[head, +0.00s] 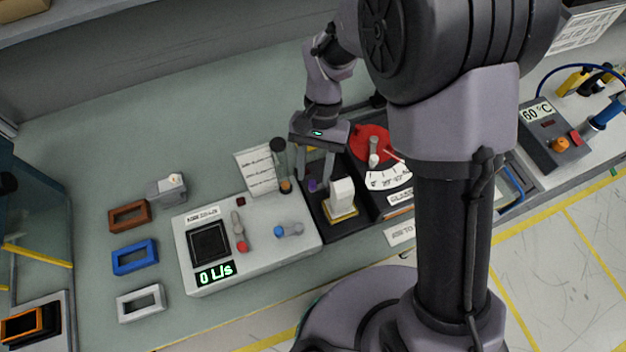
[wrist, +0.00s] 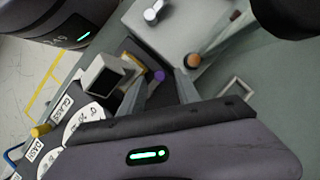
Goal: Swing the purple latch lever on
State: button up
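The purple latch lever shows only as a small purple knob (head: 313,185) on a black module (head: 325,224). It lies behind and left of a white block (head: 342,193) on a yellow-edged base. My gripper (head: 315,176) is above the black module, pointing down, with its two fingers apart and nothing visible between them. In the wrist view the purple knob (wrist: 158,75) shows in the gap between the fingertips (wrist: 160,77). I cannot tell how far above it the tips are. The lever's arm and its setting are not clear.
A red dial module (head: 370,143) is close on the right. A white panel (head: 260,258) reading 0 L/s is at left.

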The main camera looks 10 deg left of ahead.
jog(key=shift+x, duration=1.2)
grip_shut()
jog(key=shift+w, duration=0.1)
